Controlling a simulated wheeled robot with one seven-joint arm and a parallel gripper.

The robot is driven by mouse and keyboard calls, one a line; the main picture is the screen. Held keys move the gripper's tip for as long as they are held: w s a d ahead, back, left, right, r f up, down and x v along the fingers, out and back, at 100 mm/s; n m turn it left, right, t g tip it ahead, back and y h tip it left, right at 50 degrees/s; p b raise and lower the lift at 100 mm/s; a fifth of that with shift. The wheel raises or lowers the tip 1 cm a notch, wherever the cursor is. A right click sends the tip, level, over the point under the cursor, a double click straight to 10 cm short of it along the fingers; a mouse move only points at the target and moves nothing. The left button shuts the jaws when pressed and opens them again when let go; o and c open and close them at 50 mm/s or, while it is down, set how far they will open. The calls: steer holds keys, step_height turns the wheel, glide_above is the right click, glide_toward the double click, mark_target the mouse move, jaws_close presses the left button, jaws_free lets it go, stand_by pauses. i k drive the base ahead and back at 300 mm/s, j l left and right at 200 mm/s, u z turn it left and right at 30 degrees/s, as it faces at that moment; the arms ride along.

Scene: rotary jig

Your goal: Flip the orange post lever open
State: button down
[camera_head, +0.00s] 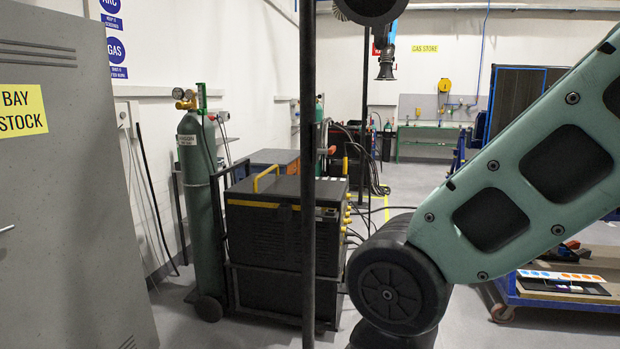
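I cannot make out an orange post lever or the rotary jig in this view. My arm, in pale green and black, crosses the right side, with a round black joint low in the middle. My gripper is not in the picture. On the blue cart (530,298) at the right edge lies a white panel with small orange and blue patches (562,276). They are too small to tell what they are. My arm hides part of the area around the cart.
A grey cabinet (70,230) stands close on the left. A green bench (428,131) is far back. Some floor is clear.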

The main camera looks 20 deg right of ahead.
mark_target(332, 149)
steer(key=i+l, duration=0.45)
steer(key=l, duration=0.15)
steer(key=i+l, duration=0.5)
steer(key=l, duration=0.15)
